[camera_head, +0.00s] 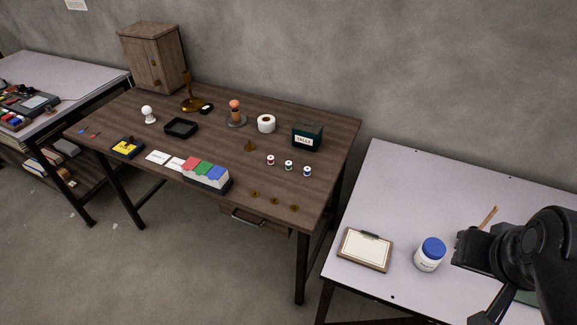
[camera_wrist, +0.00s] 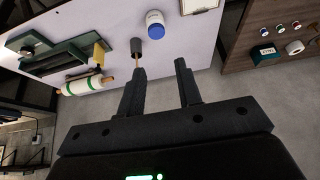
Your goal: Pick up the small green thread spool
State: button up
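The small green thread spool (camera_head: 289,165) stands on the wooden table, between a red spool (camera_head: 270,160) and a blue spool (camera_head: 307,171). In the wrist view the green spool (camera_wrist: 279,27) is small, near the top right, with the blue and red spools on either side. My gripper (camera_wrist: 158,66) is open, with its two fingers apart and nothing between them. In the head view my gripper (camera_head: 462,248) is over the pale table at the right, well away from the spools.
On the pale table (camera_head: 385,185) are a clipboard (camera_head: 365,249) and a blue-lidded jar (camera_head: 429,254) near my gripper. A gap separates the tables.

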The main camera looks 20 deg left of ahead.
jog(key=o, duration=0.3)
jog(key=w+a+r+n, duration=0.25)
jog(key=w+a, duration=0.35)
jog(key=w, duration=0.6)
jog(key=n+g+y, duration=0.2)
jog(key=n+y, duration=0.1)
jog(key=n, duration=0.2)
send_over(289, 164)
jog(key=s+d, duration=0.1)
jog(key=s, duration=0.1)
notch_tip(289, 164, down, 25)
jog(key=shift+d+f, duration=0.15)
jog(key=shift+f, duration=0.05)
jog(key=shift+x, duration=3)
jog(key=shift+w, duration=0.15)
